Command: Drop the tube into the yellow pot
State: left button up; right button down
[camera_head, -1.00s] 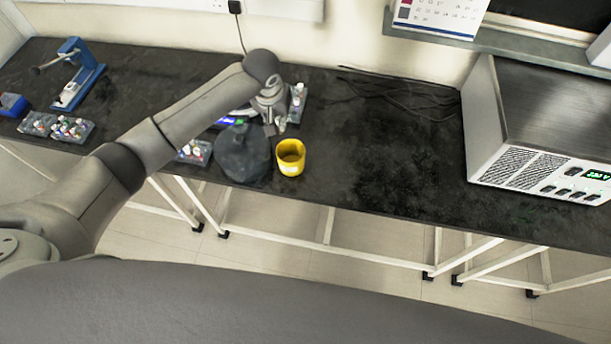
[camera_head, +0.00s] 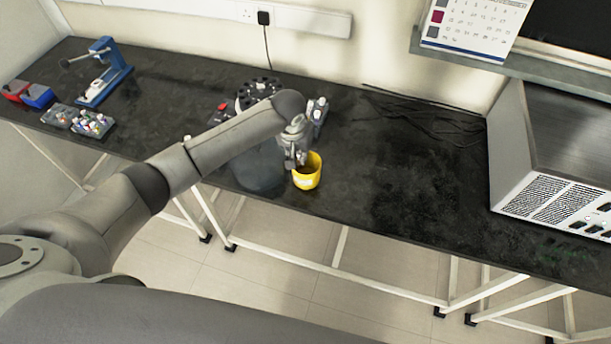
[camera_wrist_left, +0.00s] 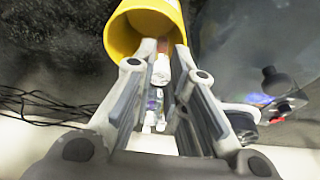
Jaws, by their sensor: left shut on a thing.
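The yellow pot (camera_head: 308,179) stands upright near the front edge of the black bench. My left gripper (camera_head: 292,163) is at the pot's left rim in the head view. In the left wrist view, the fingertips (camera_wrist_left: 164,46) overlap the open mouth of the pot (camera_wrist_left: 118,38). The gripper is shut on the tube (camera_wrist_left: 161,70), which shows between the fingers as a small clear and white thing. Its far end is partly hidden, so I cannot tell whether it is below the rim. My right gripper is not in view.
A dark rounded vessel (camera_head: 257,170) stands left of the pot. Behind my arm is a device with a black round rotor (camera_head: 258,91). Dark cables (camera_head: 432,118) lie at the back. The bench right of the pot is clear.

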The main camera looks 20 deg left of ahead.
pick_arm(q)
jog(key=shift+f, duration=0.15)
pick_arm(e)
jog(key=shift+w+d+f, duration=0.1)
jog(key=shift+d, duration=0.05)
pick_arm(q)
jog(key=o, duration=0.7)
jog(key=v, duration=1.2)
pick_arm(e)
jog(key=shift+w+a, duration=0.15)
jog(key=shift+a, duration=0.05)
pick_arm(q)
jog(key=shift+w, duration=0.1)
